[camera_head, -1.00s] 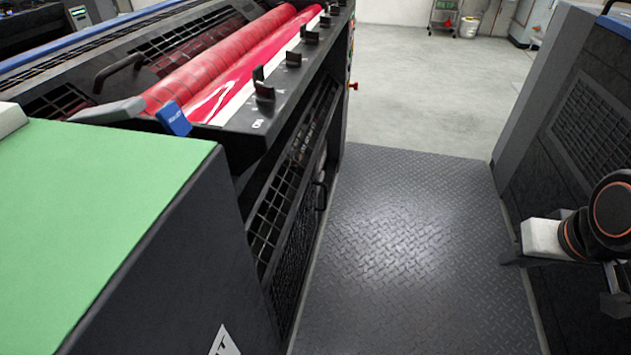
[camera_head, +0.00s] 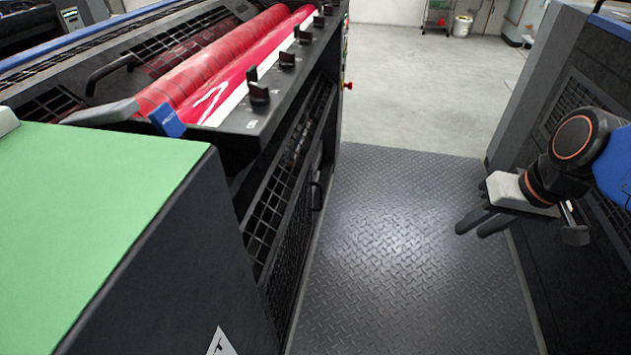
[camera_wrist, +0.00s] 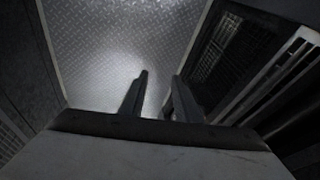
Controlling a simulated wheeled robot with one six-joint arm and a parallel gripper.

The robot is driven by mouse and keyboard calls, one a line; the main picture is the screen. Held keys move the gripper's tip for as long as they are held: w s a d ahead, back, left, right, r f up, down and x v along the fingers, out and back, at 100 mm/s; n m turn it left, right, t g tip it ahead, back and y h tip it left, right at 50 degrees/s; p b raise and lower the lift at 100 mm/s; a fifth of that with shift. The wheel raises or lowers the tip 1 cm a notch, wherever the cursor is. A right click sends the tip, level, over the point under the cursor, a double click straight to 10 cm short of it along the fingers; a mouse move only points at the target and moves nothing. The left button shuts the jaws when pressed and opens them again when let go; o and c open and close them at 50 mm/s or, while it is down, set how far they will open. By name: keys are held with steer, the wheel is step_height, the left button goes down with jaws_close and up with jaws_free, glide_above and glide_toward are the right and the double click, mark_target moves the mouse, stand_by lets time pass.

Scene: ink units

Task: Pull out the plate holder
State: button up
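My gripper (camera_head: 471,228) is at the right of the head view, in the air over the floor plate. In the wrist view its two dark fingers (camera_wrist: 160,80) stand apart with only floor between them, so it is open and empty. No part is clearly marked as the plate holder, and I cannot tell which one it is. On the press at left, a grey bar with a blue end (camera_head: 168,121) lies beside the red roller (camera_head: 215,68). A black handle (camera_head: 316,196) sits on the mesh side guard. My gripper is well to the right of all these.
A green-topped cabinet (camera_head: 85,205) fills the near left. A dark machine (camera_head: 590,85) stands close on the right behind my arm. The tread-plate aisle (camera_head: 395,250) between is clear. Black knobs (camera_head: 259,93) line the press edge. A bucket (camera_head: 462,26) stands far back.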

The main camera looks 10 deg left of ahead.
steer(key=w+a+f+g+y, duration=0.1)
steer(key=w+a+f+y, duration=0.25)
steer(key=w+a, duration=0.55)
steer(key=w+a+f+g+y, duration=0.1)
steer(key=w+a+f+y, duration=0.3)
steer(key=w, duration=0.8)
steer(key=w+a+f+g+y, duration=0.15)
steer(key=w+a+f, duration=0.25)
steer(key=w+a, duration=0.55)
steer(key=w+a+f+t+y, duration=0.2)
steer(key=w+f, duration=0.6)
steer(key=w, duration=0.2)
steer(key=m+t+y, duration=0.1)
steer(key=m+t, duration=0.4)
glide_toward(316, 179)
steer(key=x, duration=1)
steer(key=shift+f, duration=0.35)
jaws_close()
